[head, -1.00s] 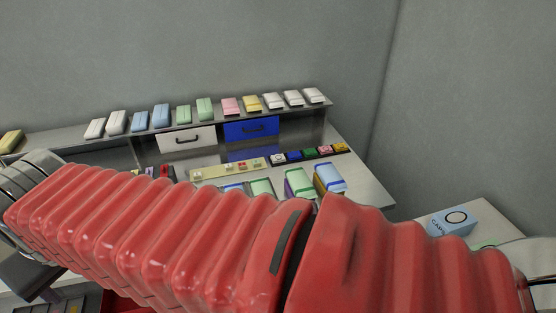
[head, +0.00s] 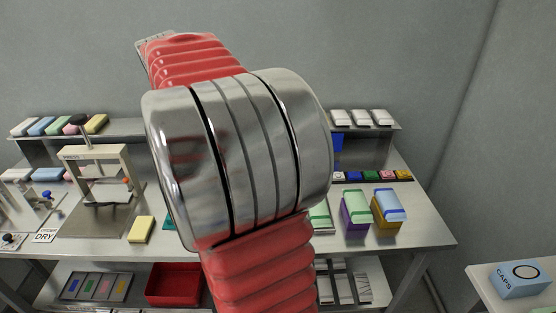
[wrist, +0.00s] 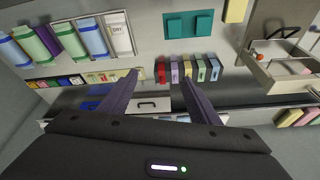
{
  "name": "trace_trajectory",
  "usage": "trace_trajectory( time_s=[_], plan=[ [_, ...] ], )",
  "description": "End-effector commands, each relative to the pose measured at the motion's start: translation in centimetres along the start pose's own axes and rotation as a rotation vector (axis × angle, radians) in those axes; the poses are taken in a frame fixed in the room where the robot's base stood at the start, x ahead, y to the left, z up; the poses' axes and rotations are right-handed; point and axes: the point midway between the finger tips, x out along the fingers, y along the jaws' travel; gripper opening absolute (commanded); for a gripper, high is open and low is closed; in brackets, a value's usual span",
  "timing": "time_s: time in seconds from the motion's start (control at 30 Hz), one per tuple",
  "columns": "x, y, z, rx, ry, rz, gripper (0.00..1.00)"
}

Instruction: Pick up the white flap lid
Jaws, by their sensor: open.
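The white flap lid (head: 338,176) appears to be the small white piece at the left end of a dark tray of coloured lids on the bench, just right of my arm in the head view. In the head view my arm hides the gripper.
Wrapped packs (head: 386,204) stand on the bench in front of the lid row. White packs (head: 359,118) lie on the back shelf. A press (head: 95,175) stands on the left, and a red bin (head: 174,284) sits below. A blue CAPS box (head: 521,279) is far right.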

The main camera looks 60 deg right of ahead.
Motion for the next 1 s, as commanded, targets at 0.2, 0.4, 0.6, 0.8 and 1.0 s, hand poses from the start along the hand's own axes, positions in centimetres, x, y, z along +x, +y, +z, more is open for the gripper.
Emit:
trace_trajectory(
  time_s=[0.2, 0.4, 0.6, 0.8, 1.0],
  plan=[
    [4.0, 3.0, -6.9, 0.226, -0.003, 0.089, 0.56],
    [7.9, 7.0, -12.6, 0.433, 0.002, 0.169, 0.56],
    [12.2, 12.2, -17.4, 0.641, 0.014, 0.249, 0.56],
    [16.6, 18.5, -21.2, 0.849, 0.03, 0.333, 0.56],
    [21.1, 25.5, -23.8, 1.053, 0.053, 0.416, 0.56]
  ],
)
